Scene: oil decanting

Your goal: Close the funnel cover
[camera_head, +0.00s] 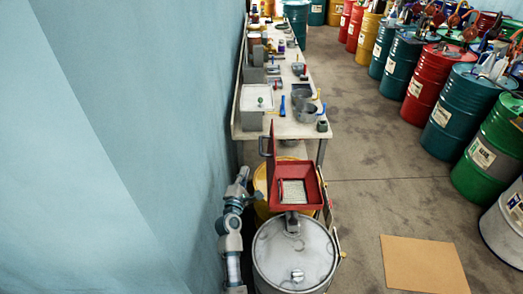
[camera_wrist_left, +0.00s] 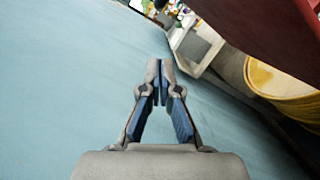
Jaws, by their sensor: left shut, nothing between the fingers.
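My left gripper (camera_head: 244,173) is left of the cover, close to the blue wall and apart from the cover. In the left wrist view its fingers (camera_wrist_left: 160,68) are shut together and empty. The cover's dark red underside or face (camera_wrist_left: 275,30) fills the upper right of that view. My right gripper is in neither view.
A grey-lidded drum (camera_head: 296,262) stands in front of the funnel, and a yellow drum (camera_head: 259,183) is behind it. A workbench (camera_head: 292,127) with tools runs along the blue wall (camera_head: 130,130). A cardboard sheet (camera_head: 424,265) lies on the open floor at right.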

